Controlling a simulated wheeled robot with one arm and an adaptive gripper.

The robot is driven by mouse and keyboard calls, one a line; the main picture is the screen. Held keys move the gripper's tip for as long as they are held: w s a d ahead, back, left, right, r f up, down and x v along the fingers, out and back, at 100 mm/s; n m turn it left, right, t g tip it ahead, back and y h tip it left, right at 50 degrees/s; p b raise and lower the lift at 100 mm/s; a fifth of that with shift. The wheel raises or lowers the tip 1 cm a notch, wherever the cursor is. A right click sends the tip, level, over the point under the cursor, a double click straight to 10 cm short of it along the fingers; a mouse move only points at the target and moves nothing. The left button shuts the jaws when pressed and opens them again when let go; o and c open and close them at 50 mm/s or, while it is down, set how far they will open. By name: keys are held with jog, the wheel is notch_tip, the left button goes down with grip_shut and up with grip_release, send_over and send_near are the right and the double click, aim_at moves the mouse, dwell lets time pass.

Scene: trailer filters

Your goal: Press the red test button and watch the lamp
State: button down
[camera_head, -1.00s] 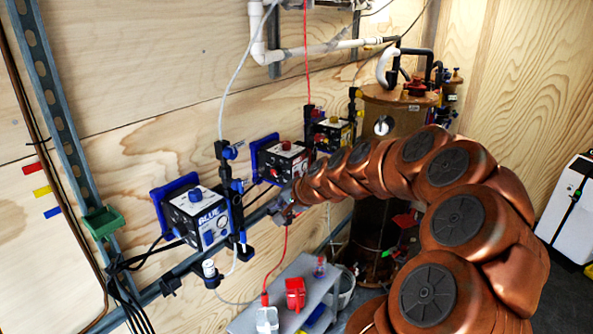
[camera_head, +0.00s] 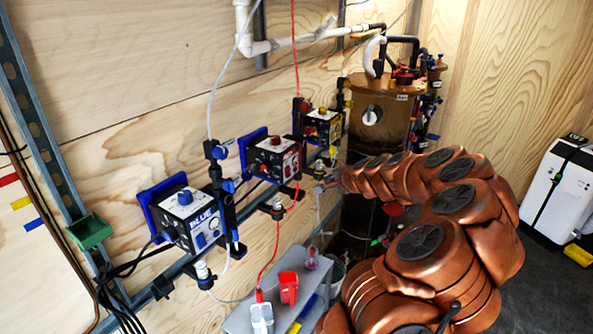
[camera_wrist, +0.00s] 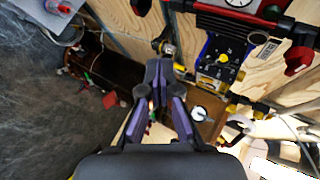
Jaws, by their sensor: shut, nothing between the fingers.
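A black and white control box with red parts (camera_head: 273,162) is on the wood wall, in the middle of a row of three. A round red cap (camera_head: 276,141) is on its top; I cannot tell if this is the test button. No lamp can be made out for sure. My gripper (camera_head: 322,184) is right of and below this box, under the yellow-marked box (camera_head: 322,127), apart from both. In the wrist view my purple fingers (camera_wrist: 160,70) are together and empty, with a yellow-dialled box (camera_wrist: 221,62) to their right.
The blue-marked box (camera_head: 190,217) is at the left of the row. A brown tank (camera_head: 377,105) with pipes stands behind my arm. A grey shelf (camera_head: 243,318) holds red and white items below. Pipes and hoses run along the wall.

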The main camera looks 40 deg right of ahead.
aim_at(296, 169)
jog(key=w+a+p, duration=0.2)
jog(key=w, duration=0.6)
jog(key=shift+w+a, duration=0.2)
jog(key=shift+a, duration=0.05)
jog(key=shift+w, duration=0.1)
dwell(1.4)
jog(key=shift+w+a, duration=0.15)
jog(key=shift+w, duration=0.15)
jog(key=shift+w+a, duration=0.1)
jog(key=shift+w, duration=0.25)
dwell(0.8)
jog(key=shift+s, duration=0.1)
dwell(0.3)
jog(key=shift+s+d, duration=0.2)
jog(key=shift+s, duration=0.45)
jog(key=shift+s, duration=0.1)
